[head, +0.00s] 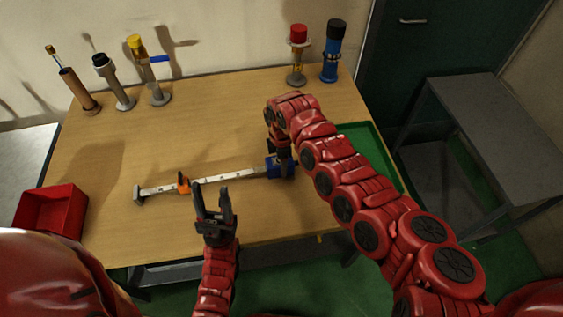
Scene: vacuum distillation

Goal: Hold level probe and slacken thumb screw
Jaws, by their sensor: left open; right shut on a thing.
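The level probe (228,176) is a long pale bar with dark marks, lying roughly level across the front half of the wooden table. It has a dark foot at its left end, an orange collar (183,184) on its left part and a blue block (271,168) at its right end. My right gripper (282,160) is shut on the probe at the blue end, and my arm partly hides the grip. My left gripper (212,190) is open and empty, fingers upward in the picture, just right of the collar and in front of the bar. I cannot make out the thumb screw itself.
A red bin (50,211) stands at the table's left edge. A green tray (377,146) lies on the right, partly behind my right arm. Several upright fittings stand along the back, including a red-capped one (298,55) and a blue one (332,52). The table's middle is clear.

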